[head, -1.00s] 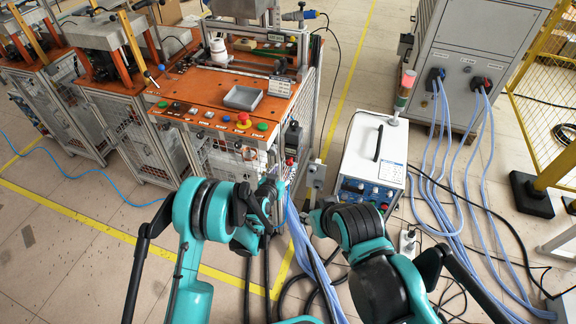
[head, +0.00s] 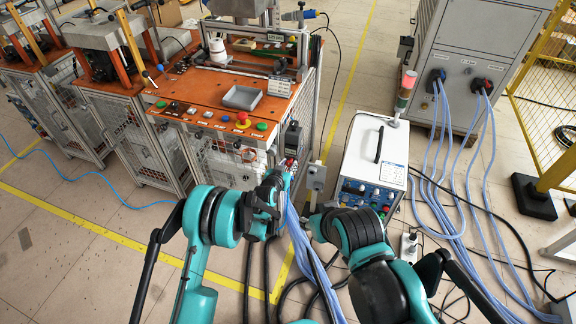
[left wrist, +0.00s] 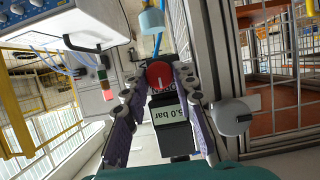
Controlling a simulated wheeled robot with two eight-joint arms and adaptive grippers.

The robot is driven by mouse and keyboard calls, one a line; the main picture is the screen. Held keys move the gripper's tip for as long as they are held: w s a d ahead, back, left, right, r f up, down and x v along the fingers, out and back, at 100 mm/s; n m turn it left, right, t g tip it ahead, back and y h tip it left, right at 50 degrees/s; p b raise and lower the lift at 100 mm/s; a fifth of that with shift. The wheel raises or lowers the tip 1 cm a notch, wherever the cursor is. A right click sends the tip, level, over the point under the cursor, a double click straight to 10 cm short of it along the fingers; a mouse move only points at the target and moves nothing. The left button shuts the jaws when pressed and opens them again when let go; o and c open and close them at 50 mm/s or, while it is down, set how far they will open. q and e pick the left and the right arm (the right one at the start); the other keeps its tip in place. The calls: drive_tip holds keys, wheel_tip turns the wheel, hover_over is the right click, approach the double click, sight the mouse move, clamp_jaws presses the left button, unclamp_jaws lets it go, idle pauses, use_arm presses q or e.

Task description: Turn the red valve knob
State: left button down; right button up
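The red valve knob (left wrist: 159,75) is a round red cap on a dark regulator body (left wrist: 170,138) with a display reading 5.0 bar. In the left wrist view my left gripper (left wrist: 158,78) has one finger on each side of the knob. Its fingers are apart, and a gap shows between the fingertips and the knob. In the head view my left gripper (head: 279,177) is at the front right corner of the orange-topped workstation, and the knob is mostly hidden there. My right gripper (head: 313,223) is near the white heater unit; its fingers are too small to judge.
The orange-topped workstation (head: 190,88) has a metal frame post beside the regulator. The white heater unit (head: 372,150) stands to the right. Blue cables (head: 300,245) hang between my arms. A grey round fitting (left wrist: 232,117) sits close right of the left gripper.

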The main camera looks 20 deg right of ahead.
idle(0.3)
use_arm(q)
drive_tip(key=m+y, duration=0.1)
drive_tip(key=m+t, duration=0.1)
drive_tip(key=m, duration=0.1)
drive_tip(key=shift+s+d+t+y, duration=0.15)
drive_tip(key=shift+d+t+y, duration=0.15)
drive_tip(key=shift+y, duration=0.1)
drive_tip(key=m, duration=0.1)
drive_tip(key=m+t+y, duration=0.1)
drive_tip(key=m, duration=0.1)
drive_tip(key=shift+s+f+m+t, duration=0.1)
drive_tip(key=shift+f+m+t, duration=0.1)
drive_tip(key=shift+m+t, duration=0.1)
drive_tip(key=m+t, duration=0.1)
drive_tip(key=m, duration=0.2)
drive_tip(key=shift+d+f+t+y, duration=0.1)
drive_tip(key=shift+f+t+y, duration=0.05)
drive_tip(key=shift+t+y, duration=0.25)
drive_tip(key=shift+f+m+t, duration=0.1)
drive_tip(key=shift+m+t, duration=0.6)
drive_tip(key=shift+m, duration=1.2)
drive_tip(key=c, duration=1.2)
unclamp_jaws()
